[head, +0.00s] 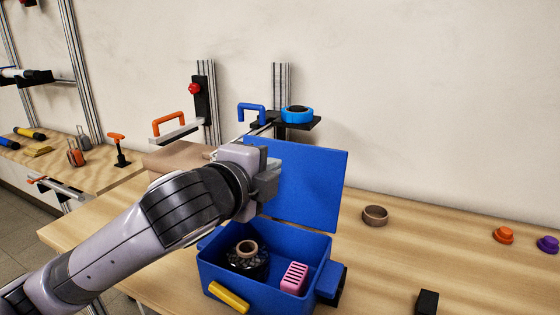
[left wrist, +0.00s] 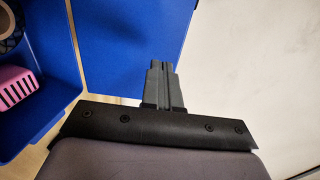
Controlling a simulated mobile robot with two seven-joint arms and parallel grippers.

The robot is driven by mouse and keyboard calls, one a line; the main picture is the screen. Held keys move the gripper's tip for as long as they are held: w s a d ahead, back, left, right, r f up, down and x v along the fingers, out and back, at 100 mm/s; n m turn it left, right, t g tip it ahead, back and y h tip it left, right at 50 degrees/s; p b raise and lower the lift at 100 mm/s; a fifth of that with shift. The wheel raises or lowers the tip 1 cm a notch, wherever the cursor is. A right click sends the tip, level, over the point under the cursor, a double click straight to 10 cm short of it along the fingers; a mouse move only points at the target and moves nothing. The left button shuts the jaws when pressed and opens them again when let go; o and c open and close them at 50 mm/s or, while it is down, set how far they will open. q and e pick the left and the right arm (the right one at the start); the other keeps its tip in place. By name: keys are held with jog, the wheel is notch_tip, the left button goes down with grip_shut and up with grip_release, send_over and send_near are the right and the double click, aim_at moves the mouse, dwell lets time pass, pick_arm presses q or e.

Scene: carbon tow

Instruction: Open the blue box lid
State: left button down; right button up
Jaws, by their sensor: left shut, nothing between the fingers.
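The blue box (head: 262,293) stands on the wooden table with its lid (head: 310,185) raised upright at the back, so its inside shows. A yellow handle (head: 229,297) is on its front. Inside lie a black spool-like thing with a tan ring (head: 247,248) and a pink slotted block (head: 294,278). My left gripper (head: 268,180) is in front of the lid's left part and hides some of it. In the left wrist view its fingers (left wrist: 163,82) are shut and empty, over the lid's blue face (left wrist: 118,60). I cannot tell if they touch it. My right gripper is not in view.
A brown ring (head: 375,215), an orange knob (head: 503,235) and a purple knob (head: 547,244) lie to the right. A small black block (head: 427,301) is at the front right. Rails with a blue ring (head: 297,114) stand behind the lid.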

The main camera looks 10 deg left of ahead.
aim_at(287, 159)
pick_arm(q)
jog(key=shift+x, duration=2.35)
jog(key=shift+w+r+p, duration=0.1)
jog(key=shift+r+p, duration=0.05)
jog(key=shift+p, duration=0.35)
jog(key=shift+w+d+p, duration=0.1)
jog(key=shift+w+p, duration=0.3)
jog(key=shift+p, duration=0.5)
jog(key=shift+w+g+p, duration=0.15)
jog(key=shift+g+p, duration=0.15)
jog(key=shift+p, duration=0.05)
jog(key=shift+w, duration=0.15)
jog(key=shift+f, duration=0.25)
